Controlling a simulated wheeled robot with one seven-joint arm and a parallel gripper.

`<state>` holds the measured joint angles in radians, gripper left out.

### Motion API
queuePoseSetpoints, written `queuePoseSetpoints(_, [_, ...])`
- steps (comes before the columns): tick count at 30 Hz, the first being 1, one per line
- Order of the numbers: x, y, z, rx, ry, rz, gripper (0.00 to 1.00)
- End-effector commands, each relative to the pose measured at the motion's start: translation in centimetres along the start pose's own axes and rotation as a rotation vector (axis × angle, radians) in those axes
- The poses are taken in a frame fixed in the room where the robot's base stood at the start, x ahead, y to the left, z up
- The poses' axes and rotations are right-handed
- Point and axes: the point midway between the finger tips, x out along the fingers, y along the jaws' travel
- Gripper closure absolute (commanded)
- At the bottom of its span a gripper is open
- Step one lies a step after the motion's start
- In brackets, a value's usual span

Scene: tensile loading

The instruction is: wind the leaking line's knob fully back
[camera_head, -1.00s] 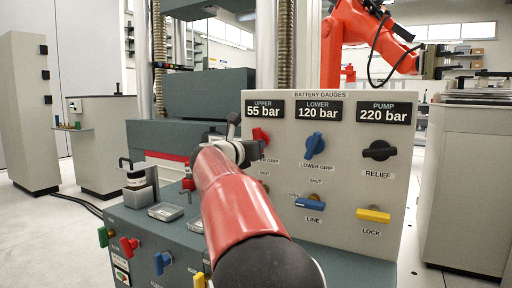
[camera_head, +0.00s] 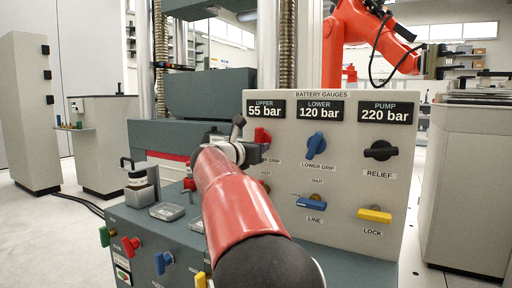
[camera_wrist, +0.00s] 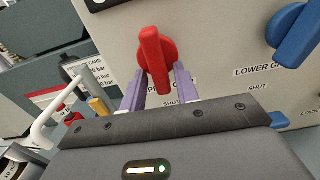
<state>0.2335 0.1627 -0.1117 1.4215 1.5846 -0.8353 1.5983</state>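The red upper grip knob (camera_head: 262,136) is on the upper left of the white gauge panel (camera_head: 338,185), partly behind my gripper in the head view. Its gauge (camera_head: 269,109) reads 55 bar; the lower gauge (camera_head: 319,111) reads 120 bar and the pump gauge (camera_head: 383,112) 220 bar. In the wrist view the red knob (camera_wrist: 154,62) has its handle nearly upright, tilted slightly. My gripper (camera_wrist: 160,82) has its two purple fingers on either side of the handle's lower end, apparently with gaps. The blue lower grip knob (camera_head: 316,146) is to the right.
A black relief knob (camera_head: 380,150), a blue line lever (camera_head: 311,203) and a yellow lock lever (camera_head: 374,215) are on the same panel. Small coloured knobs are on the grey console front (camera_head: 180,250). A white curved handle (camera_wrist: 62,108) stands left of my gripper.

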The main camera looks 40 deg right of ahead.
Motion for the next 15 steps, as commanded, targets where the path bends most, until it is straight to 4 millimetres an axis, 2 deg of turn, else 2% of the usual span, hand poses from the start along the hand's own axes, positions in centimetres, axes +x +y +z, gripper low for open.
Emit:
queuePoseSetpoints(10, [-0.2, 0.0, 0.2, 0.000, -0.004, 0.001, 0.62])
queuePoseSetpoints(15, [-2.1, 0.1, 0.3, 0.001, -0.004, 0.005, 0.62])
